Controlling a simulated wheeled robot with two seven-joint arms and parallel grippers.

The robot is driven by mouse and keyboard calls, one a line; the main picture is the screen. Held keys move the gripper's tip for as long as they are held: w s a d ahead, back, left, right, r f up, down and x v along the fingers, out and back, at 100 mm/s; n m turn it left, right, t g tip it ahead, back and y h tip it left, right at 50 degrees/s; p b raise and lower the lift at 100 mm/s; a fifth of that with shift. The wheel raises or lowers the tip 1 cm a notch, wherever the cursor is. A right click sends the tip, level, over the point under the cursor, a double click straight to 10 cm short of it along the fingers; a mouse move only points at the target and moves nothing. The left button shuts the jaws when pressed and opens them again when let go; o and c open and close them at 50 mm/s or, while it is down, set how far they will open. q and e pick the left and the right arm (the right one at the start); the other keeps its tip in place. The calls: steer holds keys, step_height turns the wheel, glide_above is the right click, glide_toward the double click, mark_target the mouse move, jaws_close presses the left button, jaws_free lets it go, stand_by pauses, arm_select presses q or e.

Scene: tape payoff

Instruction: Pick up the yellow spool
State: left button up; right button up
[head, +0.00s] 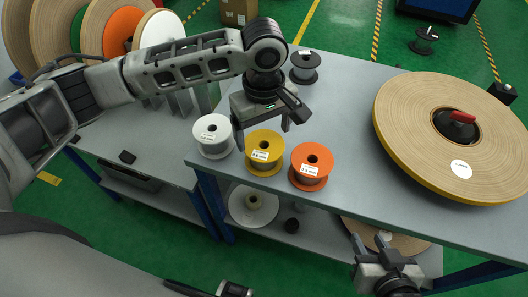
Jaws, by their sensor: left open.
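The yellow spool (264,166) stands upright on the grey table near its front edge, between a white spool (213,150) on its left and an orange spool (311,178) on its right. It carries a white label and has a dark centre hole. My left gripper (262,130) is open and empty just above and behind the yellow spool in the picture, with its fingers spread to either side. I cannot tell whether it touches the spool. My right gripper (370,242) is low at the bottom right, in front of the table, with its fingers apart and empty.
A black spool (305,75) stands behind on the table. A large tape roll (423,134) with a red-handled hub fills the right side. A lower shelf holds a white reel (240,217). Big rolls stand at the far left. The table middle (340,125) is clear.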

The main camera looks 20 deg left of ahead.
mark_target(264, 148)
arm_select(q)
steer(key=shift+f, duration=0.65)
step_height(264, 148, down, 5)
steer(key=shift+f+b, duration=0.1)
steer(key=shift+b, duration=0.25)
steer(key=shift+c, duration=0.3)
steer(key=c, duration=0.8)
